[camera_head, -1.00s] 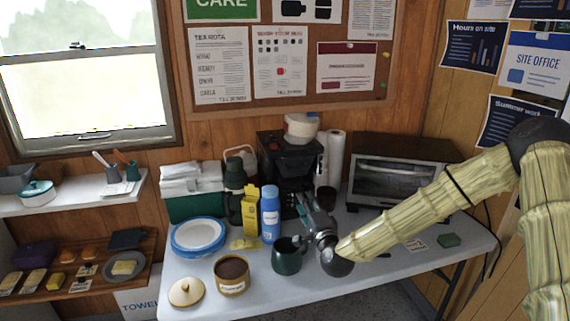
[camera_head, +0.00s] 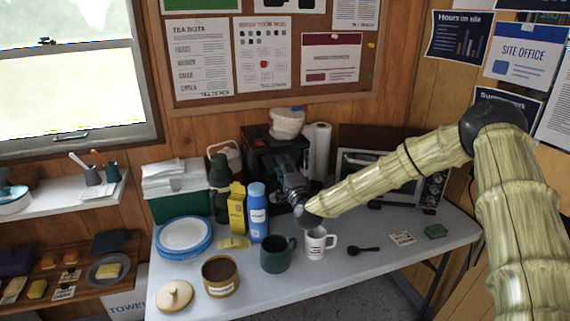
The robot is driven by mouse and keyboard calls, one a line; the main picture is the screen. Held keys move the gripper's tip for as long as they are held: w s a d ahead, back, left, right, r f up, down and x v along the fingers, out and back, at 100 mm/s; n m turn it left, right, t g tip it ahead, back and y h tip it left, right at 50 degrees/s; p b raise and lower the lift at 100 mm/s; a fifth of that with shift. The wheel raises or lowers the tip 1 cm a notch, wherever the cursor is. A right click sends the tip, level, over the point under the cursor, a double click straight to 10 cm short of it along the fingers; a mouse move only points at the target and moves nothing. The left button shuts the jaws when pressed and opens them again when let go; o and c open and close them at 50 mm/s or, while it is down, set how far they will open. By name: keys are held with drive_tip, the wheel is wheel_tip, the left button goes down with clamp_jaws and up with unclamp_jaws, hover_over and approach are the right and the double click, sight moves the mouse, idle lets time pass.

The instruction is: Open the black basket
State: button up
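The black coffee machine (camera_head: 259,150) stands at the back of the table, with a white round container on top. I cannot make out a separate black basket; the machine's front is partly hidden by my gripper. My gripper (camera_head: 283,168) reaches in at the machine's front, pointing away from the camera. Its fingertips are small and dark against the machine, so I cannot tell whether they touch it or are open.
A white mug (camera_head: 318,243) and a dark green mug (camera_head: 277,254) stand just below my gripper. A blue bottle (camera_head: 257,213) and a yellow box (camera_head: 237,208) stand left of it. A toaster oven (camera_head: 432,190) is behind my arm.

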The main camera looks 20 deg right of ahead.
drive_tip(key=shift+w+d, duration=0.1)
drive_tip(key=shift+w, duration=0.3)
